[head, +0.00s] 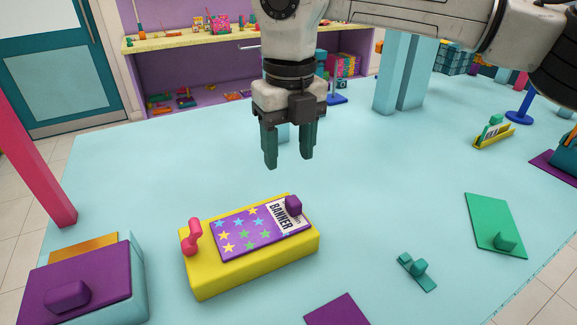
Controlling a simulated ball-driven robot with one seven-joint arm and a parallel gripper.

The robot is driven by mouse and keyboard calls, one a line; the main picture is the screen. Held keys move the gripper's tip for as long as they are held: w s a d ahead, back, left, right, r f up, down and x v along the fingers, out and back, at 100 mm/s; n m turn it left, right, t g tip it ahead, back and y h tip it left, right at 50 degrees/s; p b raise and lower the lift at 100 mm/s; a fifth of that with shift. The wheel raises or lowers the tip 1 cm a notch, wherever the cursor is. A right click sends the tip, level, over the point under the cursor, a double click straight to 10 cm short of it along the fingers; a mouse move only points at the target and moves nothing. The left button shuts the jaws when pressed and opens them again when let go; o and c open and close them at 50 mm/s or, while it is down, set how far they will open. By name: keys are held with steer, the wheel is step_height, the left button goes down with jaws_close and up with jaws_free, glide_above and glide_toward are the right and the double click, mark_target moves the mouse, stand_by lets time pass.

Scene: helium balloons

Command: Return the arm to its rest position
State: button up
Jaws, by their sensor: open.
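My gripper (287,160) hangs from my arm in the upper middle of the head view, fingers pointing down. Its two dark green fingers are apart and nothing shows between them. My arm runs from the gripper toward the upper right. Below the gripper, apart from it, a yellow block (205,279) stands on the light blue floor. On the block lies a purple card (232,236) with coloured stars and a white "BANNER" label, and a purple knob (293,205) sits at its right end. A pink handle (191,236) stands at the block's left end.
A light blue box with a purple lid (90,285) stands at the lower left. A green plate (493,218) and a small teal piece (416,272) lie at the right. Light blue posts (402,78) and a shelf (185,44) stand behind. Floor between is clear.

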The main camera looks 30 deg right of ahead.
steer(key=shift+r, duration=0.3)
